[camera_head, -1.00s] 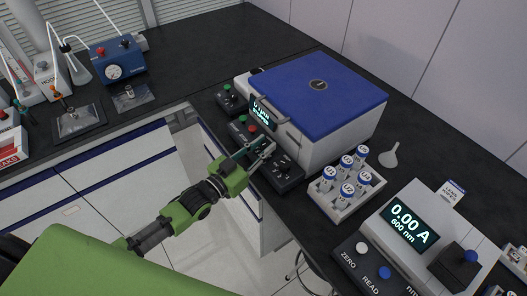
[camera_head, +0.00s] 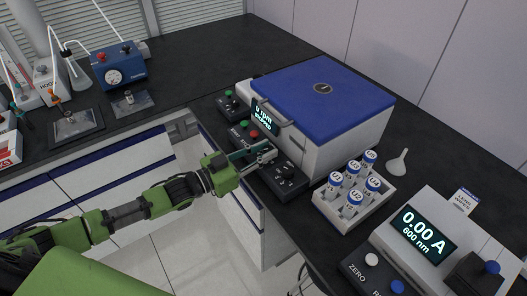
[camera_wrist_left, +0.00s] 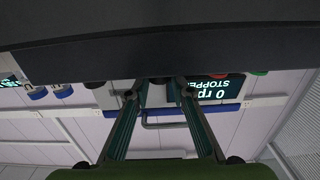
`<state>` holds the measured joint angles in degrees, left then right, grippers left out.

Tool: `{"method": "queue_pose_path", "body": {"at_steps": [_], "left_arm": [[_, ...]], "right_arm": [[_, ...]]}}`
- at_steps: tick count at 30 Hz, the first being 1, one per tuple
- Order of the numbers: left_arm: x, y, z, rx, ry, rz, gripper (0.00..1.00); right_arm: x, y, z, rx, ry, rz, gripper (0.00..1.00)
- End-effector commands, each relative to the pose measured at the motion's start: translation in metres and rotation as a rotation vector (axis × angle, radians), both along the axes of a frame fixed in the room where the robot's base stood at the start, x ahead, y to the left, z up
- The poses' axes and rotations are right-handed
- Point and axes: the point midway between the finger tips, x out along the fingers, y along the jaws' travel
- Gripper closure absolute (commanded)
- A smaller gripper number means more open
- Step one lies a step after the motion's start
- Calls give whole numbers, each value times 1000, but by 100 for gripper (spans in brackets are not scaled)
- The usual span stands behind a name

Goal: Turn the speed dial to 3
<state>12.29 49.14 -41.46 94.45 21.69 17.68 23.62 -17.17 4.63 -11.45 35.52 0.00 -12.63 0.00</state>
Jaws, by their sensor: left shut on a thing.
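A dark control box (camera_head: 276,183) stands in front of the blue-lidded centrifuge (camera_head: 318,98). One round dial (camera_head: 288,172) shows on it, just right of my left gripper. The centrifuge display (camera_head: 263,117) reads 0 rpm, STOPPED. My left gripper (camera_head: 268,153) reaches in from the left, with its fingertips at the box's far left part. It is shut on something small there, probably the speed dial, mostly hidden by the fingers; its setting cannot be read. In the left wrist view, the fingertips (camera_wrist_left: 158,90) come close together at the box edge. My right gripper is not in view.
A box with red and green buttons (camera_head: 245,134) lies just beyond the gripper. A rack of capped tubes (camera_head: 328,213) and a photometer (camera_head: 424,232) stand to the right. A gauge device (camera_head: 119,66) is at the back left.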

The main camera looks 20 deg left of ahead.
Motion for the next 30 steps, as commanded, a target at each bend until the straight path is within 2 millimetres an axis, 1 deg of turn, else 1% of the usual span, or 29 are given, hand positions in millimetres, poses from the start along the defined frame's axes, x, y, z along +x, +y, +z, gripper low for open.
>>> {"method": "queue_pose_path", "body": {"at_steps": [2,3,4,14,17,20,30], "left_arm": [[0,0,0,0,0,1,100],[0,0,0,0,0,1,68],[0,0,0,0,0,1,61],[0,0,0,-1,-1,1,61],[-4,3,0,0,0,1,61],[-13,11,-1,1,2,2,61],[-65,51,-2,2,5,1,61]], "right_arm": [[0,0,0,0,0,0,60],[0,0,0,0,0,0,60],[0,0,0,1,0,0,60],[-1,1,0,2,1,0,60],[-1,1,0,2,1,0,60],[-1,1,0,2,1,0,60],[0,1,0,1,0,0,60]]}}
